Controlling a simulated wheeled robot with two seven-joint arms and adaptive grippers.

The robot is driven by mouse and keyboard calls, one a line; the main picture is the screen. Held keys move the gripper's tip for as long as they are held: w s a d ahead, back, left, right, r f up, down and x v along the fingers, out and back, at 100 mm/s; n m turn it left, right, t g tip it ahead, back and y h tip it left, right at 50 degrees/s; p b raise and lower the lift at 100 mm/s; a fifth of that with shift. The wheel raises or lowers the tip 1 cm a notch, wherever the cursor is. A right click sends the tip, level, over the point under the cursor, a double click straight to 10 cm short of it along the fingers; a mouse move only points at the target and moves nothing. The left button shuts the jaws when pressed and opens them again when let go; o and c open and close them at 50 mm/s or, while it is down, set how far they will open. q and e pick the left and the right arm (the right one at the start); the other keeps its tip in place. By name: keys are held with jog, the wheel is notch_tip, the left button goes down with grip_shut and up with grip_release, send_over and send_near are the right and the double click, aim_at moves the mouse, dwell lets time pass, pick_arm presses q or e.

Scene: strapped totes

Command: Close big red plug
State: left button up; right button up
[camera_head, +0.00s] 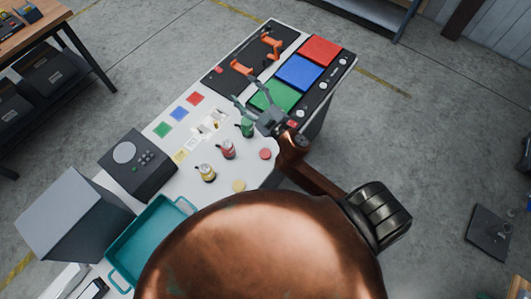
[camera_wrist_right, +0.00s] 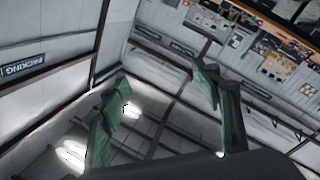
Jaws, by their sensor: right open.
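A red jar-like container (camera_head: 228,149) with a dark top stands upright on the white table. A flat red disc (camera_head: 265,154) lies to its right. I cannot tell which of these is the big red plug. My right gripper (camera_head: 245,92) is open and empty above the table, over the near edge of the green panel, up and right of the red container. In the right wrist view its two fingers (camera_wrist_right: 166,77) stand wide apart with nothing between them, against the walls and ceiling. My left gripper is not in view.
A green container (camera_head: 247,128) stands near the right gripper. A yellow container (camera_head: 206,173) and a yellow disc (camera_head: 239,185) are nearer. A teal tray (camera_head: 150,232), a dark box with a dial (camera_head: 138,165) and orange handles (camera_head: 270,47) on a black panel share the table.

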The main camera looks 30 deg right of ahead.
jog(key=s+a+r+n+g+y, duration=0.1)
jog(key=a+r+n+y, duration=0.2)
jog(key=a+n+y, duration=0.3)
jog(key=s+a+r+n+g+y, duration=0.1)
jog(key=a+r+n+g+y, duration=0.15)
jog(key=a+n+y, duration=0.4)
jog(key=s+a+f+n+g, duration=0.9)
jog(key=a+f+g, duration=0.2)
jog(key=s+d+f+n+g+h, duration=0.1)
jog(key=d+f+n+g+h, duration=0.15)
jog(key=d+f+h, duration=0.8)
jog(key=d, duration=0.3)
jog(key=d+f+m+g+h, duration=0.1)
jog(key=d+f+h, duration=0.1)
jog(key=d, duration=0.4)
jog(key=w+d+f+h+p, duration=0.1)
jog(key=d+f+h, duration=0.1)
jog(key=d, duration=0.3)
jog(key=shift+d+f+m+g+h, duration=0.3)
jog(key=shift+d+f+m+g, duration=0.05)
jog(key=shift+f+m+g, duration=0.1)
